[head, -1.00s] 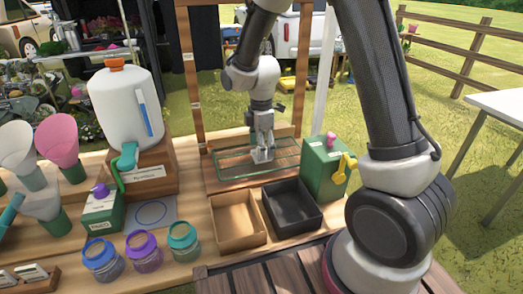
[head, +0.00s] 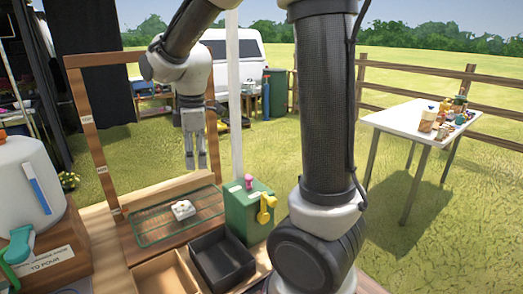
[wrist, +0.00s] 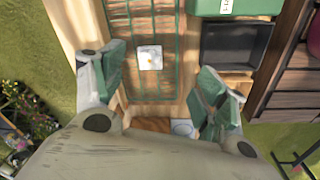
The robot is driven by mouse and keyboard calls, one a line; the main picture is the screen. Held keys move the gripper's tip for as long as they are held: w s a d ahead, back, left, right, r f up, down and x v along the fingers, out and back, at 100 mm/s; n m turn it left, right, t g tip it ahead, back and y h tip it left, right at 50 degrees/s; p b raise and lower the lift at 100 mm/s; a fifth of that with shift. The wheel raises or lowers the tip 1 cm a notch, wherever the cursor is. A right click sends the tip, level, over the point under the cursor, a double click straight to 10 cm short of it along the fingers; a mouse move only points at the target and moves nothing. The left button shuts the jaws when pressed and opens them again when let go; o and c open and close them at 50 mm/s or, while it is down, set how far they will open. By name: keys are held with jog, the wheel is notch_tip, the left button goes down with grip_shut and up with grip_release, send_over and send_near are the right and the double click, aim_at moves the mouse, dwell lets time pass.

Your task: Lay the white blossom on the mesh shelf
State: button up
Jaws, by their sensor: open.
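The white blossom (head: 183,209) lies on the green mesh shelf (head: 150,236), near its middle. In the wrist view the blossom (wrist: 150,58) shows as a pale square with a yellow centre, lying on the mesh shelf (wrist: 134,88). My gripper (head: 196,166) hangs above the shelf, fingers pointing down, clear of the blossom. In the wrist view my gripper (wrist: 160,92) has its two green-padded fingers spread wide with nothing between them.
A green box (head: 249,213) with a yellow tap stands right of the shelf. A black tray (head: 238,275) and a tan tray (head: 150,285) sit in front. A wooden frame (head: 92,145) rises around the shelf. A white dispenser (head: 22,185) stands at left.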

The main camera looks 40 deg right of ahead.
jog(key=s+d+r+m+t, duration=0.1)
jog(key=s+d+r+m, duration=0.1)
jog(key=s, duration=0.4)
jog(key=s+d+r+m+t, duration=0.1)
jog(key=s+d+r+m, duration=0.1)
jog(key=s+d+m, duration=0.2)
jog(key=s+d+r+m+t, duration=0.1)
jog(key=s+d+m, duration=0.3)
jog(key=s+m, duration=0.4)
jog(key=shift+s+r, duration=0.7)
jog(key=shift+s, duration=0.35)
jog(key=shift+c, duration=0.5)
